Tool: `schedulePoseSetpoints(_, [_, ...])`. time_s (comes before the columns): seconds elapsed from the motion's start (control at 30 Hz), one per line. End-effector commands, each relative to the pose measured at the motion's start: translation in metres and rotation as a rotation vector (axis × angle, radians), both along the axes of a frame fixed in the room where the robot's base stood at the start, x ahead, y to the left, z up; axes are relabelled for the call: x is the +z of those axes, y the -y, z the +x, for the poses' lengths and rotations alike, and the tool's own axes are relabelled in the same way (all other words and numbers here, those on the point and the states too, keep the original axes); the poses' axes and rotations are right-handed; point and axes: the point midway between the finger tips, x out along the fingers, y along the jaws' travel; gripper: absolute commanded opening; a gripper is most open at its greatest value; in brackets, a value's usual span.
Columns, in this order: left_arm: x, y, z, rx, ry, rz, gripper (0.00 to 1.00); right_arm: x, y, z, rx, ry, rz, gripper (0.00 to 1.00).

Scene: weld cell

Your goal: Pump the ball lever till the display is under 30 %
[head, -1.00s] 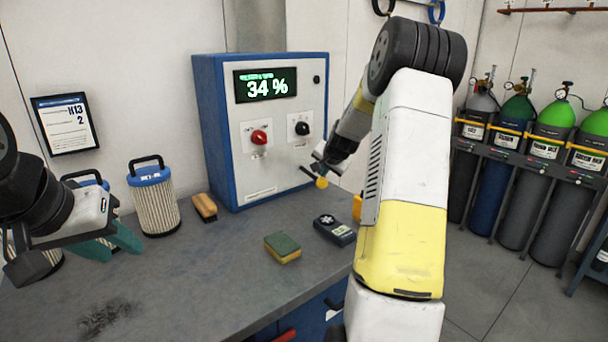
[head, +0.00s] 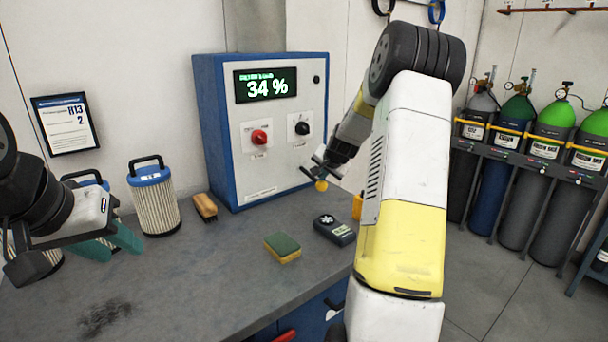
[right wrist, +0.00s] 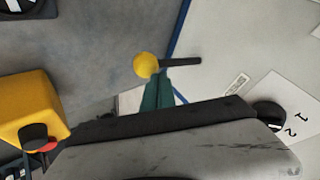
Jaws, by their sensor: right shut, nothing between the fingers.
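The display (head: 266,85) on the blue and white cabinet (head: 280,165) reads 34 %. The ball lever, a dark rod with a yellow ball (head: 321,186), sticks out from the cabinet's lower right side and slopes down. The ball also shows in the right wrist view (right wrist: 146,65). My right gripper (head: 325,168) is shut and empty, its teal fingers (right wrist: 156,84) right at the ball; the head view puts it just above. I cannot tell whether they touch. My left gripper (head: 122,250) is open and empty over the bench's left side.
A sponge (head: 283,248), a dark handheld meter (head: 334,230) and a brush (head: 205,207) lie on the bench (head: 190,285). Filter cartridges (head: 155,200) stand at the left. A yellow block (right wrist: 30,108) with a red and black button is near my right gripper. Gas cylinders (head: 545,150) stand far right.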

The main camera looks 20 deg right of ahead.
Motion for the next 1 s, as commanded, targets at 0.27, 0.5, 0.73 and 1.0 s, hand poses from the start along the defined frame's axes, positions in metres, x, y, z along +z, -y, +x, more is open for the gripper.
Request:
schedulePoseSetpoints(0.27, [0.000, 0.000, 0.000, 0.000, 0.000, 0.000, 0.36, -0.005, -0.001, 0.000, 0.002, -0.003, 0.002, 0.00])
schedulePoseSetpoints(0.5, [0.000, 0.000, 0.000, 0.000, 0.000, 0.000, 0.36, -0.008, -0.001, -0.001, 0.002, -0.004, 0.002, 0.00])
schedulePoseSetpoints(0.73, [0.000, 0.000, 0.000, 0.000, 0.000, 0.000, 0.36, -0.011, -0.002, -0.001, 0.003, -0.005, 0.003, 0.00])
schedulePoseSetpoints(1.0, [0.000, 0.000, 0.000, 0.000, 0.000, 0.000, 0.36, -0.014, -0.002, -0.001, 0.003, -0.006, 0.003, 0.00])
